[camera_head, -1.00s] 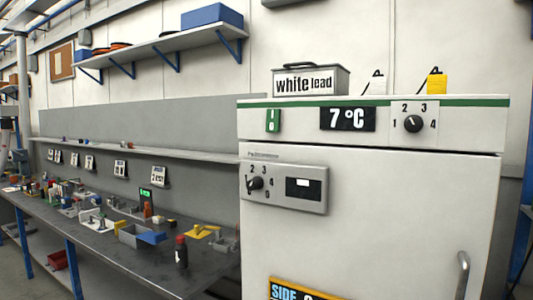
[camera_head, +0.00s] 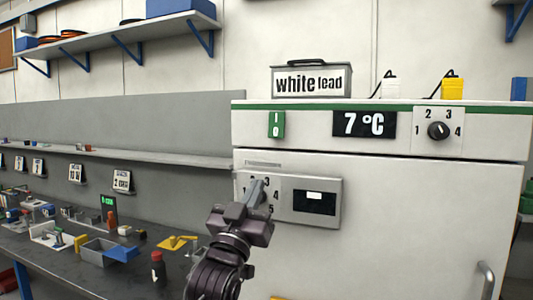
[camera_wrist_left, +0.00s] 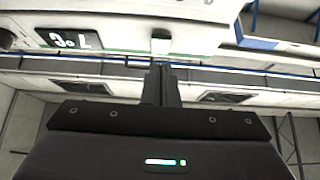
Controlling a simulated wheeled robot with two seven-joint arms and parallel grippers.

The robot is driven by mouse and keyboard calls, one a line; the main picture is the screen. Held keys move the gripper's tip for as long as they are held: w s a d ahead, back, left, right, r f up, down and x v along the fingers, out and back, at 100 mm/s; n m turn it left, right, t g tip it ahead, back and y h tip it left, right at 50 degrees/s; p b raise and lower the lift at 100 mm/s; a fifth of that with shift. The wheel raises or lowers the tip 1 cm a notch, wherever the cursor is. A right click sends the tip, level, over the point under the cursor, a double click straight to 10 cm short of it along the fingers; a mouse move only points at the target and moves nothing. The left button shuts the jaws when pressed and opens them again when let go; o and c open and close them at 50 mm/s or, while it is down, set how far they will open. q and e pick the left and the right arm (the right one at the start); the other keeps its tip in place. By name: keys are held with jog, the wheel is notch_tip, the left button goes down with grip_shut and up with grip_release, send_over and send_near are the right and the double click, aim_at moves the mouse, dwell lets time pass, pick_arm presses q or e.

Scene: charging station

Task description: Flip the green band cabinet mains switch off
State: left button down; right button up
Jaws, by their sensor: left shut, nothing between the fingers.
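The white cabinet with the green band (camera_head: 400,107) stands at right in the head view. Its green mains switch (camera_head: 276,124), marked I above 0, sits left of the 7 °C display (camera_head: 364,124). I cannot tell which way the switch is tipped. My left gripper (camera_head: 257,187) is shut and empty, below the switch and in front of the lower grey panel, partly hiding its dial. In the left wrist view, turned upside down, the shut fingers (camera_wrist_left: 161,72) point toward the pale switch (camera_wrist_left: 160,43), seemingly apart from it. My right gripper is not in view.
A dial (camera_head: 438,131) is at the band's right, and a grey panel (camera_head: 318,202) with a dark window is below. A white lead box (camera_head: 312,82) stands on top. A cluttered bench (camera_head: 80,263) lies left. A door handle (camera_head: 487,280) is lower right.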

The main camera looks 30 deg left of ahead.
aim_at(276, 133)
pick_arm(q)
jog(key=s+r, duration=0.2)
jog(key=shift+d+r+t, duration=0.1)
jog(key=shift+r+t, duration=0.3)
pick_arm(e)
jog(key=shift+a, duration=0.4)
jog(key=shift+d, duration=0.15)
